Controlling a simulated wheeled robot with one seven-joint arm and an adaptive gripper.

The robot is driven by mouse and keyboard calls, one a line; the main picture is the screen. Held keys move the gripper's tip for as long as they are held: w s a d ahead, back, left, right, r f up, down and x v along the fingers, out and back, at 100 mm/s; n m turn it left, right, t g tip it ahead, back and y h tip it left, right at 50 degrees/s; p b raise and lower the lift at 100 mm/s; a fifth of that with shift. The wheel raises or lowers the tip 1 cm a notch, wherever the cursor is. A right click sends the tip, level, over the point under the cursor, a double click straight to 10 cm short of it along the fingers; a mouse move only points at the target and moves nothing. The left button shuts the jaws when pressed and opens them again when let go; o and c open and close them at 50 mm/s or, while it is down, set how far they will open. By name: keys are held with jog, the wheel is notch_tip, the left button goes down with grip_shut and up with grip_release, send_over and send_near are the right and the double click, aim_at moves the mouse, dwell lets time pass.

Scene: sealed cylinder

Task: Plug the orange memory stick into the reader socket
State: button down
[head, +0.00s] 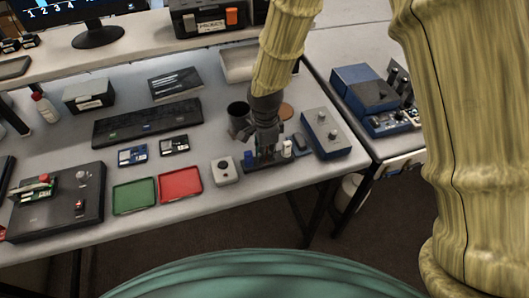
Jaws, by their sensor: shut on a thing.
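My gripper (265,149) points down over a dark rack (256,168) near the front edge of the table. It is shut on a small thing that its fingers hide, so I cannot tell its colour. A blue piece (247,157) and a white piece (287,148) stand upright in the rack, to the left and right of the fingers. I cannot make out the orange memory stick in this view. I cannot tell for sure which thing is the reader socket; a small pale box (223,171) with a dark round top stands just left of the rack.
A grey-topped box with knobs (326,133) stands right of the rack, and a dark cup (238,117) behind it. A red tray (180,185), a green tray (134,195) and a black unit (85,205) lie to the left. A keyboard (147,122) lies behind.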

jog(key=shift+r, duration=0.1)
jog(key=shift+r+p, duration=2.25)
jog(key=shift+r, duration=0.65)
